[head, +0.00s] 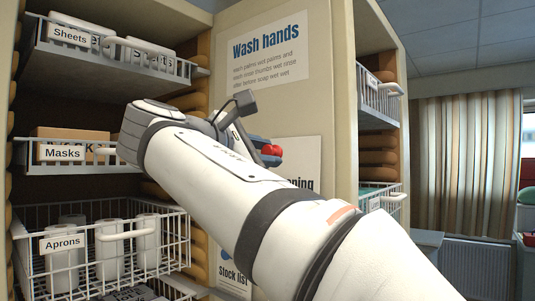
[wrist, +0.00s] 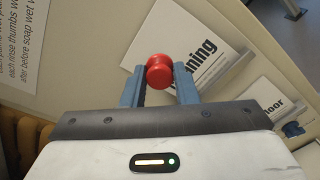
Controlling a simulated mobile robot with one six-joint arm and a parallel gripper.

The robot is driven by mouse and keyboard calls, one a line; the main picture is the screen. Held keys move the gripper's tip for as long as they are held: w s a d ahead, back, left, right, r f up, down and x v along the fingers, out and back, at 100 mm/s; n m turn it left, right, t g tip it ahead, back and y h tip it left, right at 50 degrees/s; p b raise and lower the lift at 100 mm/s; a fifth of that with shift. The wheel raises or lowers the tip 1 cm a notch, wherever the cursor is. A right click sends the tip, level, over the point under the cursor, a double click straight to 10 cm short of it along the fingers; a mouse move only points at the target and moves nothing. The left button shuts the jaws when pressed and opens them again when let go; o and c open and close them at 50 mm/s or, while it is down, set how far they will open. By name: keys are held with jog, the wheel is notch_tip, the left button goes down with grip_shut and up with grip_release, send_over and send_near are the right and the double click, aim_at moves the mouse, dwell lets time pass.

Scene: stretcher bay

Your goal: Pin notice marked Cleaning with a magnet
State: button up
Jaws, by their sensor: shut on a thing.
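My gripper (wrist: 159,88) is shut on a red round magnet (wrist: 159,72), held between the tips of its two blue fingers. The magnet also shows in the head view (head: 272,153), just beyond my arm. The white notice (wrist: 205,48) lies against the beige panel behind the magnet. Its heading reads "ning" in the wrist view; the rest is hidden by the magnet and a finger. In the head view the same notice (head: 300,152) is partly hidden by my arm. I cannot tell whether the magnet touches the notice.
The "Wash hands" poster (head: 268,50) is above on the panel (head: 335,110). A "Stock list" sheet (head: 232,280) is lower down. Another notice ending in "oor" (wrist: 275,98) has a blue magnet (wrist: 292,130) near it. Wire baskets (head: 100,245) stand on shelves at left.

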aim_at(280, 154)
jog(key=shift+x, duration=2.2)
jog(key=shift+w+d, duration=0.3)
jog(key=shift+d, duration=0.1)
jog(key=o, duration=1)
jog(key=shift+c, duration=0.2)
jog(key=shift+o, duration=0.5)
jog(key=shift+o, duration=1.1)
